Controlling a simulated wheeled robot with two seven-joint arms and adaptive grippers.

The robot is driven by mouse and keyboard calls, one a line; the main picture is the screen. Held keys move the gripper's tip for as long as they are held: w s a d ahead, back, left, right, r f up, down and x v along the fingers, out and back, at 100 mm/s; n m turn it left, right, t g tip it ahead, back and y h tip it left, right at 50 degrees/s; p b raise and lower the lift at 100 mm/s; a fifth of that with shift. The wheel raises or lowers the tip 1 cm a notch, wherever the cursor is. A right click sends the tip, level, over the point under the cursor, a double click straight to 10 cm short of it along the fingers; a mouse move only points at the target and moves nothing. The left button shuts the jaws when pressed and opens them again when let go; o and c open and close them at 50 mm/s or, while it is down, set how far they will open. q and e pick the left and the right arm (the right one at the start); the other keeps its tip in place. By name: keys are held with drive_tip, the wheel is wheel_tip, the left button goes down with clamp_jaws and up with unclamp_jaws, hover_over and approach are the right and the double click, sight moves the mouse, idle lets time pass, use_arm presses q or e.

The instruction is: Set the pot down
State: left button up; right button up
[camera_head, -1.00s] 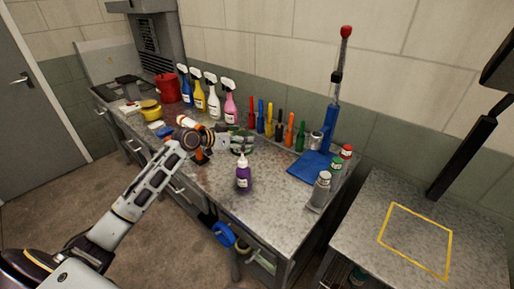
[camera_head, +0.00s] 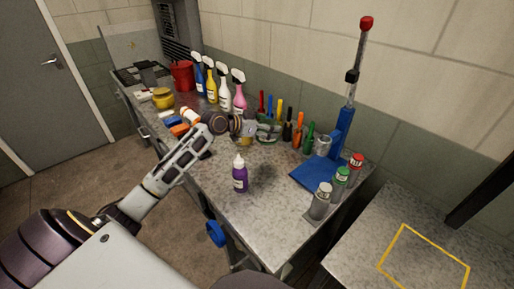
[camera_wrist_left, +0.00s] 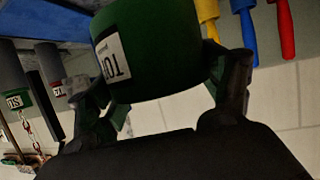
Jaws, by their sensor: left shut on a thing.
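The pot is a dark green round container with a white label, large in the left wrist view (camera_wrist_left: 150,45). In the head view it is a small green shape (camera_head: 268,132) over the workbench, partly hidden by my gripper. My left gripper (camera_head: 256,130) is shut on the pot, with a finger on each side of it in the left wrist view (camera_wrist_left: 168,85). I cannot tell whether the pot touches the bench top. My right gripper is not in view.
The metal workbench (camera_head: 275,215) has a purple bottle (camera_head: 240,176) in front of the gripper. Upright coloured tools (camera_head: 288,128) stand behind it, spray bottles (camera_head: 223,85) to the left. A blue mat (camera_head: 313,174) and cans (camera_head: 320,202) lie right. A yellow-outlined area (camera_head: 420,262) is empty.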

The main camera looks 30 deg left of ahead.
use_arm(q)
drive_tip(key=shift+r, duration=0.15)
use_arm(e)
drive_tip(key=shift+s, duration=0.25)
use_arm(q)
wheel_tip(320, 180, down, 6)
drive_tip(key=shift+r, duration=0.15)
drive_tip(key=shift+f, duration=0.3)
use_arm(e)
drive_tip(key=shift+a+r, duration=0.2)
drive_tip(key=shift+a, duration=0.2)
use_arm(q)
drive_tip(key=shift+f+p, duration=0.3)
drive_tip(key=shift+f, duration=1.55)
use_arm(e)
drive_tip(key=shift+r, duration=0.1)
use_arm(q)
drive_tip(key=shift+f, duration=0.15)
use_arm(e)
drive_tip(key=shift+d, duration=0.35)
